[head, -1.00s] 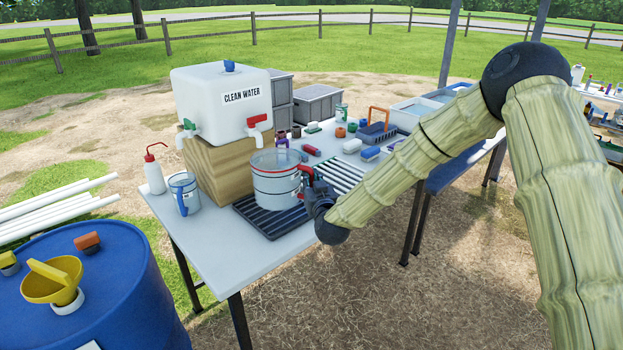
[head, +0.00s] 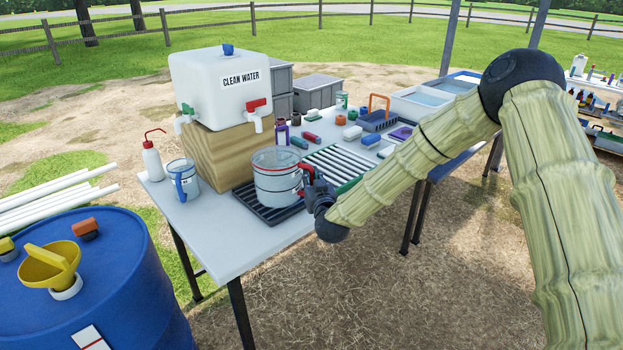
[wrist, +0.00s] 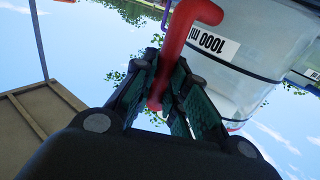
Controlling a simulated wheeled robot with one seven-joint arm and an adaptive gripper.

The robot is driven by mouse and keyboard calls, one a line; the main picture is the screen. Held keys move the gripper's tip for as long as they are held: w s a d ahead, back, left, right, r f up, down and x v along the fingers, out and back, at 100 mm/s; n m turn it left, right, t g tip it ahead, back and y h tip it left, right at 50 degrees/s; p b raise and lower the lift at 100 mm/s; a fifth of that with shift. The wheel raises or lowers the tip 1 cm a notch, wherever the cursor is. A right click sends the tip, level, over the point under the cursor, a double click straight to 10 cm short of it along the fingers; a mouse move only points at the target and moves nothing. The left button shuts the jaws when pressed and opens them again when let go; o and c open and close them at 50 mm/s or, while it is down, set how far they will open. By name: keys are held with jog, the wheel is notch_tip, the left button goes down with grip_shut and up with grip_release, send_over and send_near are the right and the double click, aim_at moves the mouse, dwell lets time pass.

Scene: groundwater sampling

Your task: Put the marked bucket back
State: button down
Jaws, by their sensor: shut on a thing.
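The marked bucket (head: 277,180) is a clear, round vessel with a dark line around it and a red handle. In the wrist view the bucket (wrist: 262,85) shows a "1000 ml" label, upside down in the picture. My gripper (head: 308,190) is at the bucket's right side. In the wrist view my gripper (wrist: 163,100) is shut on the red handle (wrist: 176,55). The bucket is upright over the black slatted tray (head: 246,200) at the table's front left. I cannot tell whether its base touches the tray.
A white clean water tank (head: 205,90) on a wooden block (head: 215,155) stands close behind the bucket. A jug with a blue handle (head: 184,180) and a wash bottle (head: 152,163) stand left. Several small items lie behind. A blue barrel (head: 130,280) is at front left.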

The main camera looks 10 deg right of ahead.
jog(key=shift+f+b, duration=0.4)
jog(key=shift+f, duration=0.15)
dwell(0.4)
jog(key=c, duration=1.3)
grip_release()
jog(key=shift+c, duration=0.2)
jog(key=shift+s, duration=0.1)
jog(key=s+d, duration=0.1)
jog(key=s, duration=1)
jog(key=s+d+f+g, duration=0.1)
jog(key=s+f+g, duration=0.4)
jog(key=s+f, duration=0.65)
jog(key=s+d+f+g, duration=0.2)
jog(key=s+f+g, duration=0.2)
jog(key=s+f, duration=0.8)
jog(key=s+d+f+g, duration=0.2)
jog(key=s+f, duration=0.2)
jog(key=s, duration=0.4)
jog(key=s+d+f+m+g+h+p, duration=0.1)
jog(key=s+d+f+g, duration=0.2)
jog(key=s, duration=0.5)
jog(key=s+d+f+g+h, duration=0.1)
jog(key=s+d+f+g, duration=0.2)
jog(key=s, duration=0.6)
notch_tip(320, 180, down, 2)
jog(key=shift+f+m+p, duration=0.1)
jog(key=shift+m+p, duration=0.2)
jog(key=shift+p, duration=0.05)
